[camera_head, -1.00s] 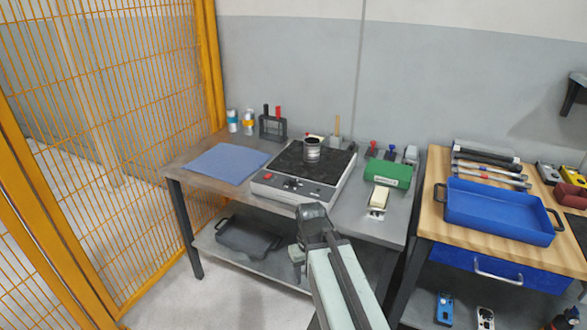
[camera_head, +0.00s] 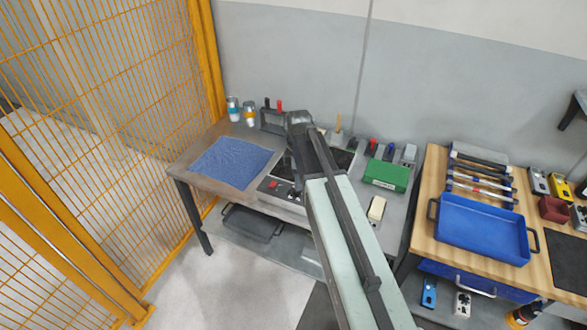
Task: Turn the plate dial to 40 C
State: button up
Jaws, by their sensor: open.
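The hot plate (camera_head: 283,193) stands on the grey bench, its white front panel facing me. A red switch (camera_head: 273,184) shows at the panel's left end. My arm crosses in front of the plate and hides most of its dark top, the metal pot on it and the right part of the panel. The dial cannot be made out clearly. My gripper (camera_head: 293,177) hangs down over the front of the plate, small and dark, and is open. I cannot tell whether it touches the dial.
A blue mat (camera_head: 231,162) lies left of the plate; bottles (camera_head: 241,111) and a dark rack (camera_head: 272,122) stand behind. A green box (camera_head: 386,175) is at right. A wooden bench with a blue tray (camera_head: 482,230) stands further right. An orange mesh fence (camera_head: 110,90) is at left.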

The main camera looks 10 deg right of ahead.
jog(key=shift+w+r, duration=0.3)
jog(key=shift+w, duration=0.3)
jog(key=shift+s+f+b, duration=0.15)
jog(key=shift+b, duration=0.15)
jog(key=f+b, duration=0.7)
jog(key=shift+w+f+b, duration=0.35)
jog(key=shift+f, duration=0.05)
jog(key=shift+r, duration=0.15)
jog(key=shift+c, duration=0.3)
grip_shut()
